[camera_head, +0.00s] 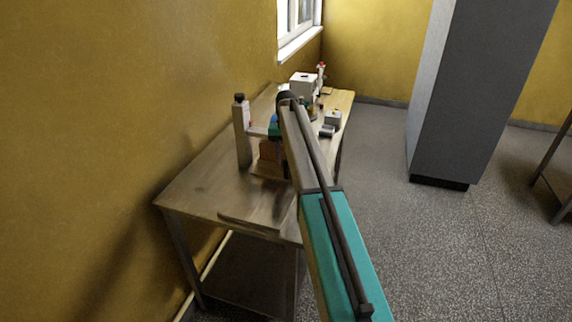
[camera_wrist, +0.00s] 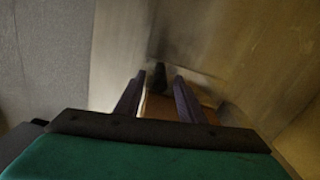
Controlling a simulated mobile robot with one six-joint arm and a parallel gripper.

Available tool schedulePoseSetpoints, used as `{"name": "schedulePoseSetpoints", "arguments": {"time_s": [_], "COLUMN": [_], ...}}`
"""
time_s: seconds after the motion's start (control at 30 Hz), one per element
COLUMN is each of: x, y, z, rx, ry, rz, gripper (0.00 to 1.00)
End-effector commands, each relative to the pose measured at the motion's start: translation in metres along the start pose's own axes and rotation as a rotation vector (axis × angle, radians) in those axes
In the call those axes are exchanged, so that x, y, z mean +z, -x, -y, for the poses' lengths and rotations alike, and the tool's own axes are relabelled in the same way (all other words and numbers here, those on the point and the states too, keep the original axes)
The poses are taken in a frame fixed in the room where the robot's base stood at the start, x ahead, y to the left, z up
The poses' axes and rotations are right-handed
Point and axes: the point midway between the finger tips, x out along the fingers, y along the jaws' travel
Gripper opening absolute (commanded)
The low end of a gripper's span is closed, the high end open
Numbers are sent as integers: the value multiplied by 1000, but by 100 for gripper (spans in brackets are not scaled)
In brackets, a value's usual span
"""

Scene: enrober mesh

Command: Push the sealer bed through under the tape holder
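A pale upright post (camera_head: 242,135) with a crosspiece reaching right stands on the table's wall side; it looks like the tape holder. A brown box (camera_head: 268,151) sits below the crosspiece, on a low flat base (camera_head: 265,170) that may be the sealer bed. My gripper (camera_head: 279,145) is beside the box's right part, partly hidden by my arm. In the wrist view the two dark fingers (camera_wrist: 160,97) are spread, with the brown box (camera_wrist: 158,108) showing between and beyond them. A small dark object (camera_wrist: 159,76) lies past the fingertips. I cannot tell whether the fingers touch the box.
A white box (camera_head: 303,85) and several small items crowd the far end of the metal table (camera_head: 205,190). The near tabletop is mostly clear. A tall grey cabinet (camera_head: 470,100) stands across open floor at right.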

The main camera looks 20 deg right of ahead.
Motion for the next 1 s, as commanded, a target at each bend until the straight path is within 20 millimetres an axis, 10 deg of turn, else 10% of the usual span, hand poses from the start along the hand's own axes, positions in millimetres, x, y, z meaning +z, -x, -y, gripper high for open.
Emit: {"name": "schedulePoseSetpoints", "arguments": {"time_s": [0.5,1.0], "x": [0,0], "y": [79,90], "z": [1,1], "rx": [0,0], "ry": [1,1], "rz": [-1,0], "gripper": [36,36]}}
